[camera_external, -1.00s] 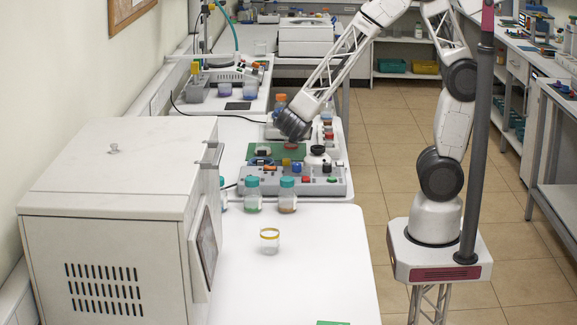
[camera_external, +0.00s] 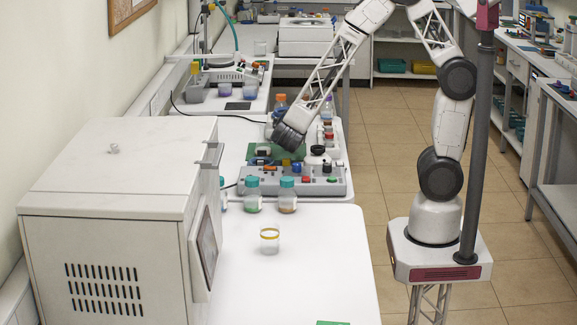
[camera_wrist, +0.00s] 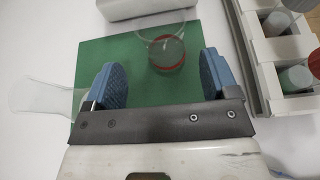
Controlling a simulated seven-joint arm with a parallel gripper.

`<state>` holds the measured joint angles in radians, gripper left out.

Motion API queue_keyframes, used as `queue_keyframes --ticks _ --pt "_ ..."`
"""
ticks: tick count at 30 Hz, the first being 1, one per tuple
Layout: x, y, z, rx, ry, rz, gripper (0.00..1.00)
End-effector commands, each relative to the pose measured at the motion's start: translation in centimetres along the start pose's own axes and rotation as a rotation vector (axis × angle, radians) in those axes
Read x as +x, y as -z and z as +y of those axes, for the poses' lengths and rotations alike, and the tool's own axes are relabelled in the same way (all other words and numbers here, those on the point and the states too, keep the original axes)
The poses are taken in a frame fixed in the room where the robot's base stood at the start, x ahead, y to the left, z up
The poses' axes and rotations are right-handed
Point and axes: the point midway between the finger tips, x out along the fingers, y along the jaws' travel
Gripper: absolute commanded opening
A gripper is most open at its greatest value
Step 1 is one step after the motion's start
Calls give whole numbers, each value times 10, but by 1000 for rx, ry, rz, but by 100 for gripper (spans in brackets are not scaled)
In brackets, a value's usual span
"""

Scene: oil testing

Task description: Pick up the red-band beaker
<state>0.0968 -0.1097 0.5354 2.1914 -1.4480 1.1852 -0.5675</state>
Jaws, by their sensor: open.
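The red-band beaker (camera_wrist: 166,52) is clear with a red ring and stands on a green mat (camera_wrist: 120,45) in the wrist view. My gripper (camera_wrist: 160,80) is open, with its two blue fingers apart and nothing held between them. The beaker lies just ahead of the gap, nearer the right finger. In the external view, my gripper (camera_external: 284,147) is over the green mat (camera_external: 256,152) on the middle bench. There my wrist hides the red-band beaker.
A yellow-band beaker (camera_external: 269,240) stands on the front table. A grey control box (camera_external: 295,182) and teal-capped bottles (camera_external: 253,196) are in front of the mat. In the wrist view, a rack of capped vials (camera_wrist: 275,50) is at right and clear glassware (camera_wrist: 40,94) at left.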

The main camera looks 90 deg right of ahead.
Motion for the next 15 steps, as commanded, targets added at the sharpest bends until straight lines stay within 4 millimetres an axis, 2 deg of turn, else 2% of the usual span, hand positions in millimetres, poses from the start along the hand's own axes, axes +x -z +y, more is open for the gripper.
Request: queue_keyframes --ticks 6,15 --pt "10 0 0 0 1 0 80" --pt "11 0 0 0 1 0 80"
